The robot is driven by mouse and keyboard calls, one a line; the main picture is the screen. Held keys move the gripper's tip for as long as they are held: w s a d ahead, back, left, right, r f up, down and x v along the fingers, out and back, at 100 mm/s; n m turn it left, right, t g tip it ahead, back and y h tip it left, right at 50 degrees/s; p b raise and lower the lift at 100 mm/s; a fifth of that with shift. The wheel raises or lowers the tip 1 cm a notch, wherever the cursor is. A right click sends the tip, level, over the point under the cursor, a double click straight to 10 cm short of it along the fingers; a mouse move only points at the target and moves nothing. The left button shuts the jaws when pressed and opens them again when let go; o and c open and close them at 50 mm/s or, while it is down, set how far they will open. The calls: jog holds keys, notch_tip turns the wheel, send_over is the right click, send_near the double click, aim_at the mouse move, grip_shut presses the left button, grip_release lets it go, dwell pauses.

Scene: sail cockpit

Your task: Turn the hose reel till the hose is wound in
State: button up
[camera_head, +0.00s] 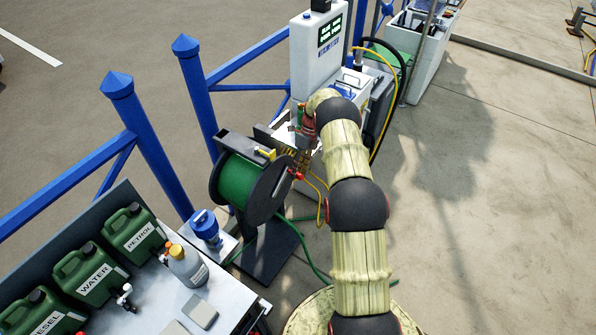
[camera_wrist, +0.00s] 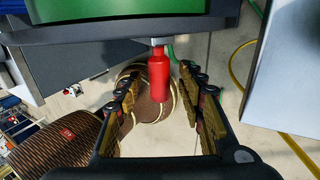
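The hose reel (camera_head: 237,181) stands left of my arm in the head view, with green hose on its drum between dark side discs. A green hose length (camera_head: 305,246) runs from near the reel's foot across the ground. The red crank handle (camera_head: 296,175) sticks out from the near disc. In the wrist view the red handle (camera_wrist: 159,82) hangs below the reel's dark edge, between the fingertips. My gripper (camera_wrist: 158,77) is open, with a visible gap on each side of the handle. In the head view, my gripper (camera_head: 303,158) is partly hidden by my arm.
Blue railing posts (camera_head: 150,140) stand behind. A white pump cabinet (camera_head: 317,50) and a yellow hose (camera_head: 389,95) are beyond my arm. Open concrete lies right.

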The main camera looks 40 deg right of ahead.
jog(key=shift+r, duration=0.1)
jog(key=v, duration=1.1)
jog(key=shift+d+r, duration=0.2)
jog(key=shift+r, duration=0.15)
